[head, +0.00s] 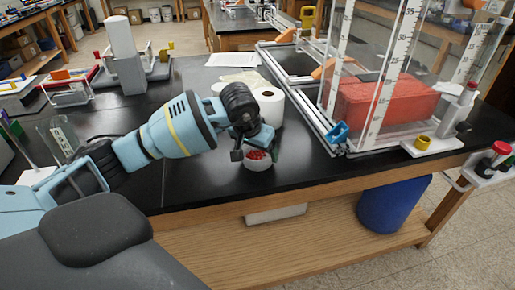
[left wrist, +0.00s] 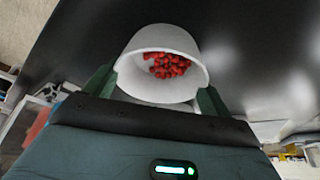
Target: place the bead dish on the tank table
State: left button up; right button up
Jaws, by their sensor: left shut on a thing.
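The bead dish (head: 258,166) is a small white cup with red beads in it. My left gripper (head: 257,155) is shut on it, with a finger on each side. The dish is upright near the front edge of the black tank table (head: 305,165). I cannot tell whether its base touches the tabletop. In the left wrist view the dish (left wrist: 150,90) sits between the two green fingers (left wrist: 158,85), its open mouth and beads in sight. My right gripper is not in view.
A white paper roll (head: 268,106) stands just behind the dish. The clear tank (head: 400,60) with a red block (head: 385,100) stands to the right, with a blue clip (head: 338,132) at its near corner. The tabletop right of the dish is clear. A blue bin (head: 393,205) stands below.

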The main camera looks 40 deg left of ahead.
pick_arm(q)
jog(key=o, duration=0.9)
jog(key=shift+s+r, duration=0.1)
jog(key=shift+r, duration=0.5)
jog(key=v, duration=1.1)
